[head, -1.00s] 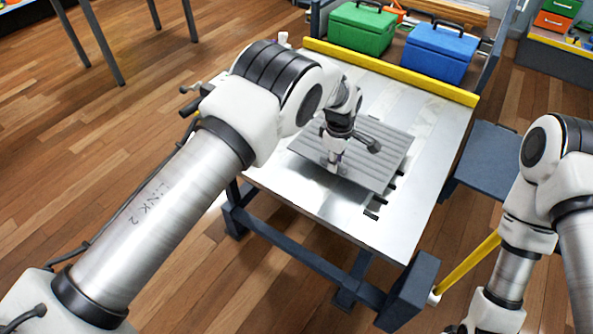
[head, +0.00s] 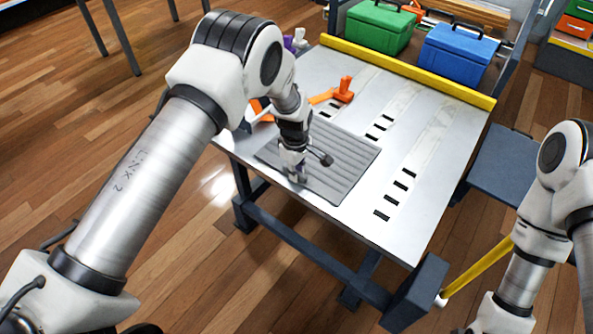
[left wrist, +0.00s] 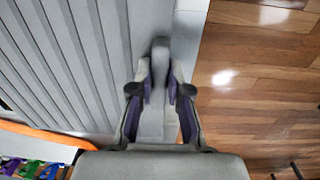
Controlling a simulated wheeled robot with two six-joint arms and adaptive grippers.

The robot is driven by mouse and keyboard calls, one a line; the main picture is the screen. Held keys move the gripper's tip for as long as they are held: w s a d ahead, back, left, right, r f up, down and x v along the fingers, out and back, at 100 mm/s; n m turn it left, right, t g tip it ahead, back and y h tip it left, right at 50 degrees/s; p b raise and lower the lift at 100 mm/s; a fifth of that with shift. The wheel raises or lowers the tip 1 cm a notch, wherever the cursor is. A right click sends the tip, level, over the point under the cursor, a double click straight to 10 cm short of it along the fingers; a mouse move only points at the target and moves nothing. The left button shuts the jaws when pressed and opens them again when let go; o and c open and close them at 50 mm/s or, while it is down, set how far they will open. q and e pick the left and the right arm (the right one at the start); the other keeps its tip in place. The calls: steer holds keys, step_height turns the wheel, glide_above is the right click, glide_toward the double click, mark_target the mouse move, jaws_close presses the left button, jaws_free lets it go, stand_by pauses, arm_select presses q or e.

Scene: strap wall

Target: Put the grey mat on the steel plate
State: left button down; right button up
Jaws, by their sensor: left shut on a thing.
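The grey mat (head: 342,160) is flat and ribbed, over the front left part of the bright steel plate (head: 440,150), which forms the slotted table top. My left gripper (head: 297,178) is shut on the mat near its front left edge. In the left wrist view the mat (left wrist: 75,55) fills the left side, and the fingers (left wrist: 160,85) close around a grey piece at its edge. I cannot tell whether the mat touches the plate or hangs just above it. My right gripper is out of view; only its arm shows at the right.
An orange tool (head: 343,92) lies on the plate behind the mat. A yellow rail (head: 410,70) runs along the back, with a green box (head: 380,28) and a blue box (head: 458,53) behind it. Slots and bare plate lie right of the mat.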

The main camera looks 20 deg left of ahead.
arm_select(q)
steer(key=c, duration=1.1)
jaws_free()
steer(key=shift+f, duration=0.1)
steer(key=shift+c, duration=0.2)
step_height(320, 180, up, 12)
steer(key=p, duration=0.2)
steer(key=s+a+f+m, duration=0.3)
steer(key=s+f, duration=0.4)
steer(key=s+a+f+m, duration=0.2)
steer(key=s+f, duration=0.5)
steer(key=s+a+f+m, duration=0.1)
steer(key=s+m, duration=0.3)
steer(key=s, duration=0.6)
steer(key=s+a+f+m, duration=0.1)
steer(key=s+m, duration=0.3)
steer(key=s, duration=0.7)
steer(key=shift+s+a+f+m, duration=0.2)
steer(key=shift+f+m, duration=0.1)
steer(key=shift+f, duration=0.45)
